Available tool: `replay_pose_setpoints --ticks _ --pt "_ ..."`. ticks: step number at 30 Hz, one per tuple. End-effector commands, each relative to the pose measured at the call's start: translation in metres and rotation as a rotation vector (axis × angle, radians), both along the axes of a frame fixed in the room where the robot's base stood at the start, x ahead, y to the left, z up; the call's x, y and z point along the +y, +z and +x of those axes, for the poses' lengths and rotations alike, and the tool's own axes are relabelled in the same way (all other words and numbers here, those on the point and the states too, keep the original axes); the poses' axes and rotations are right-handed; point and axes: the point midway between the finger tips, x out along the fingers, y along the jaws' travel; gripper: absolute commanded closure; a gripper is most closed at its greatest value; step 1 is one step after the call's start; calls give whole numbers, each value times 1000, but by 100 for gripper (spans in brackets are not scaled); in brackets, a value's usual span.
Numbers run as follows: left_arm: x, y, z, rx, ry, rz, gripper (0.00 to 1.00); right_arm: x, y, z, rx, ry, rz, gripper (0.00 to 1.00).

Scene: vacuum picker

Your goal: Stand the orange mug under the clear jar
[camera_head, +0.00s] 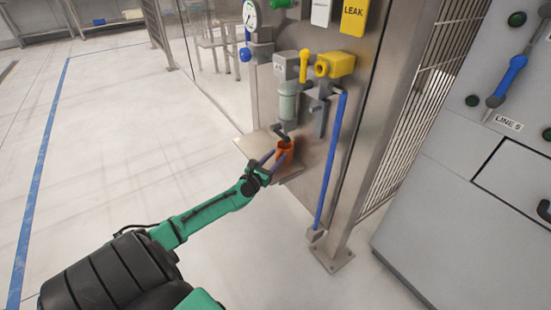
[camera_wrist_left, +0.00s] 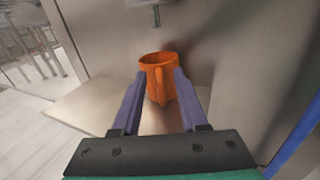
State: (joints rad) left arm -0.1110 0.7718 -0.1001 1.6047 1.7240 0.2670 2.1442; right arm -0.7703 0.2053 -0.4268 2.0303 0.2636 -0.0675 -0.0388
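The orange mug (camera_head: 286,147) stands upright on a metal shelf (camera_head: 258,143) below the clear jar (camera_head: 288,103), which is fixed to the steel panel. In the left wrist view the mug (camera_wrist_left: 158,62) shows its open top, with its handle facing me. My left gripper (camera_head: 275,160) is at the mug; its purple fingers (camera_wrist_left: 159,88) are apart, with the handle between their tips and a gap on both sides. In the left wrist view a small spout hangs above and behind the mug. My right gripper is not in view.
A yellow valve (camera_head: 335,65) and a blue vertical pipe (camera_head: 331,160) are right of the jar. A gauge (camera_head: 251,14) is at the upper left of the panel. A grey cabinet (camera_head: 430,210) stands at the right. The floor left of the shelf is clear.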

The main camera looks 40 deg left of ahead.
Motion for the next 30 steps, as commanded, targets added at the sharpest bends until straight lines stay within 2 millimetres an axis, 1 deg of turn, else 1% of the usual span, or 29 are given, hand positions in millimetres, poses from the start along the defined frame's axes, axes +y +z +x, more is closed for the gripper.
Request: replay_pose_setpoints --ticks 6,10,14,21,24,27,30 --pt "0 0 -1 0 0 0 57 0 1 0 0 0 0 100" --pt "-2 0 -10 2 -2 0 57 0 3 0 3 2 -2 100" --pt "-4 0 -33 4 -1 0 57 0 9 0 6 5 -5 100" --pt "-12 0 -92 5 -1 0 57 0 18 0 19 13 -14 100" --pt "-13 0 -109 3 0 2 57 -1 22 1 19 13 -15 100" --pt "-14 1 -118 0 0 1 57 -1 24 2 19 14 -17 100" --pt "-15 1 -120 -1 0 0 57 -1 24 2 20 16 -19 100"
